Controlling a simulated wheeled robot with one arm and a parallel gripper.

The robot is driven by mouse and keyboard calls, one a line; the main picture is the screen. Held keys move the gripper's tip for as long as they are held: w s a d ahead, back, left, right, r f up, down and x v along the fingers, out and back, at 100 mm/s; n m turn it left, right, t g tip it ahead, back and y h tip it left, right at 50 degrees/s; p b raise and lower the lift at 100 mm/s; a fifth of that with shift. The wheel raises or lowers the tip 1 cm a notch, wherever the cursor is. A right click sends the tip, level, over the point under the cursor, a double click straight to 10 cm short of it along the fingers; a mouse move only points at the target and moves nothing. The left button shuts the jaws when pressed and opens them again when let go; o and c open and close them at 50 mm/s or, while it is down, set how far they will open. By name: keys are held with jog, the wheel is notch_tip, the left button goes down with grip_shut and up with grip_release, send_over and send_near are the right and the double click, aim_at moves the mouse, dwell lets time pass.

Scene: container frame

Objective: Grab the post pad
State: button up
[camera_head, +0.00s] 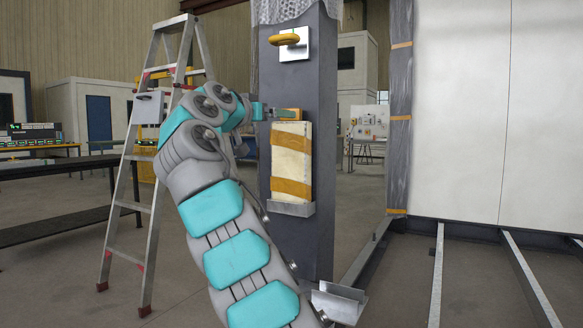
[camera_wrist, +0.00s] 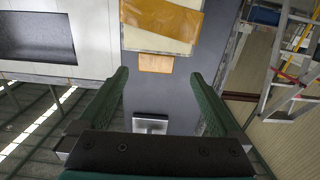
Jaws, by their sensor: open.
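The post pad (camera_head: 291,160) is a cream upright block with orange straps. It stands against the dark grey post (camera_head: 325,190), on a small metal ledge (camera_head: 291,208), with an orange tab (camera_head: 287,113) at its top. My gripper (camera_head: 270,112) is at the left of the tab in the head view. In the wrist view, my gripper (camera_wrist: 158,74) is open and empty, with its green fingers spread wide. The pad (camera_wrist: 162,22) is at the top there, partly cut off. Its tab (camera_wrist: 156,63) lies between the fingertip lines, touching neither finger.
A stepladder (camera_head: 150,190) stands left of my arm. A white panel (camera_head: 490,110) and floor rails (camera_head: 437,275) are at right.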

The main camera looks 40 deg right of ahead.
aim_at(290, 121)
jog(key=p+x, duration=0.1)
jog(key=x, duration=0.1)
jog(key=p+x, duration=0.1)
jog(key=x, duration=0.1)
jog(key=p+x, duration=0.1)
jog(key=x, duration=0.2)
jog(key=shift+s+d+r, duration=0.25)
jog(key=shift+r, duration=0.15)
jog(key=shift+w+d+f, duration=0.1)
jog(key=shift+d, duration=0.2)
grip_shut()
